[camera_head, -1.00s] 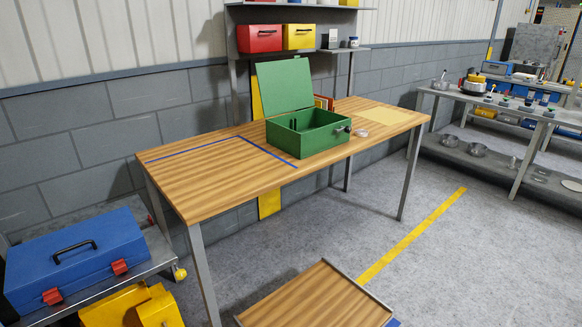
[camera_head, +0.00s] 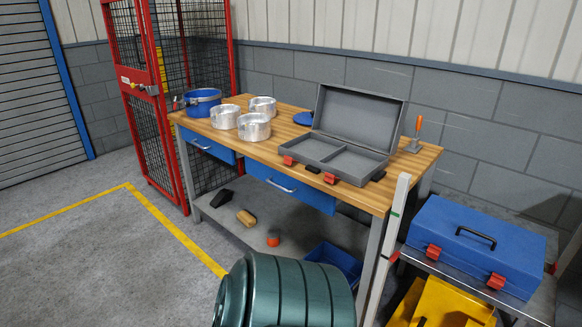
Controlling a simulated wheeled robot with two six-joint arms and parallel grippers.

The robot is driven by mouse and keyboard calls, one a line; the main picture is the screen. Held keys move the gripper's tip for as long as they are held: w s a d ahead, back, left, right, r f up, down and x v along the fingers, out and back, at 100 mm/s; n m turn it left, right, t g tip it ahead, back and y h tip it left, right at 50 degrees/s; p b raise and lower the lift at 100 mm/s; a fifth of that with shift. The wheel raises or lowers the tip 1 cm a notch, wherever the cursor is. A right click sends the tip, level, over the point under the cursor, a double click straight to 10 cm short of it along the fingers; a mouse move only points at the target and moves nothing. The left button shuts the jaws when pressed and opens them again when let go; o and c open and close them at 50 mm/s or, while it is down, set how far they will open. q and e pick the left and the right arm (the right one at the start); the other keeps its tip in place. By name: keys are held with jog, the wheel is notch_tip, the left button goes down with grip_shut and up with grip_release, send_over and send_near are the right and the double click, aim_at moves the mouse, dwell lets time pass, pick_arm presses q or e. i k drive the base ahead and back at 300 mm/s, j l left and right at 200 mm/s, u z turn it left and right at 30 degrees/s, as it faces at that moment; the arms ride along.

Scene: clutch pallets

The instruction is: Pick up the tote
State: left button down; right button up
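No object is plainly marked as the tote, and I cannot tell which one it is. A small blue open bin (camera_head: 335,262) stands on the lower shelf of the workbench, partly hidden by a green ribbed drum. Yellow bins (camera_head: 455,300) sit low on the cart at the right, cut off by the bottom edge. A closed blue case (camera_head: 477,241) with a black handle and red latches lies on the cart's top. Neither of my grippers is in view.
The wooden workbench (camera_head: 285,140) holds an open grey case (camera_head: 340,150), silver pots (camera_head: 254,127) and a blue pot (camera_head: 203,101). The green drum (camera_head: 290,290) stands in front. A red mesh cage (camera_head: 180,80) is behind left. Floor at left is clear.

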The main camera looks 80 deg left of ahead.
aim_at(351, 267)
jog(key=u, duration=2.3)
jog(key=i+j+z, duration=0.1)
jog(key=z, duration=0.3)
jog(key=j+z, duration=0.35)
jog(key=i+j+z, duration=0.1)
jog(key=z, duration=0.3)
jog(key=j+z, duration=0.4)
